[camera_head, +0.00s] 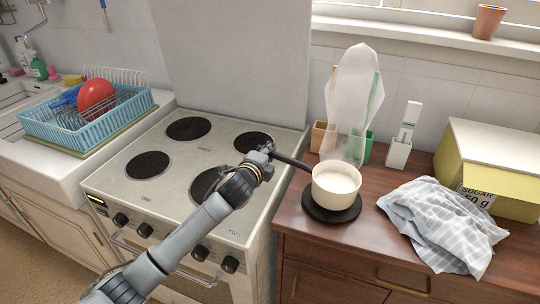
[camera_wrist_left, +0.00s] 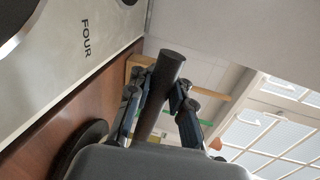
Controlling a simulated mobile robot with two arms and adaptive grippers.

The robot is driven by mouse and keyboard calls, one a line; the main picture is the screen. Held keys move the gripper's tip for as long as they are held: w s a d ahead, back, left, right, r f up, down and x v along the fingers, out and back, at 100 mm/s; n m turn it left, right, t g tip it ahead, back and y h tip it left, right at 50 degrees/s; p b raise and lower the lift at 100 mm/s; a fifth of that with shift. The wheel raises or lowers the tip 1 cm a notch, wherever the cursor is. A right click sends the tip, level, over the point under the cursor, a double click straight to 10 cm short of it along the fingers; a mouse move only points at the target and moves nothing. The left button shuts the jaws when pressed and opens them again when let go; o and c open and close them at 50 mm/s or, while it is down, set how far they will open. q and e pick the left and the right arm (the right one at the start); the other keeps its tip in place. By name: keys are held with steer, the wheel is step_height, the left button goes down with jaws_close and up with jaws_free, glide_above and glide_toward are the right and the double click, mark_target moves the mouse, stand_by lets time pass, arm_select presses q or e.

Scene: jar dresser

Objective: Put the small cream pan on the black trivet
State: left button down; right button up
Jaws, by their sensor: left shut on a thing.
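The small cream pan (camera_head: 336,190) is upright at the left end of the wooden dresser top, with a pale inside and a dark handle (camera_head: 292,161) pointing left. It sits over the round black trivet (camera_head: 331,214), whose front and left rim shows below it. I cannot tell whether the pan touches the trivet. My left gripper (camera_head: 266,152) is shut on the handle, above the stove's right edge. In the left wrist view the dark handle (camera_wrist_left: 163,82) runs between the fingers, and the trivet's dark edge (camera_wrist_left: 84,148) shows at lower left. My right gripper is not in view.
A crumpled striped cloth (camera_head: 440,222) lies right of the trivet, by a yellow sugar box (camera_head: 490,165). Behind the pan stand a clear bag-like object (camera_head: 352,100), small boxes and a white holder (camera_head: 399,152). The stove (camera_head: 150,205) is at left.

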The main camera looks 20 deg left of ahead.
arm_select(q)
steer(key=shift+f, duration=0.6)
steer(key=c, duration=1.2)
jaws_free()
steer(key=shift+f, duration=0.1)
steer(key=shift+s, duration=0.1)
steer(key=s+r, duration=0.2)
steer(key=s, duration=0.9)
steer(key=shift+s+a+r, duration=0.15)
steer(key=shift+s+a, duration=0.15)
steer(key=shift+s, duration=0.05)
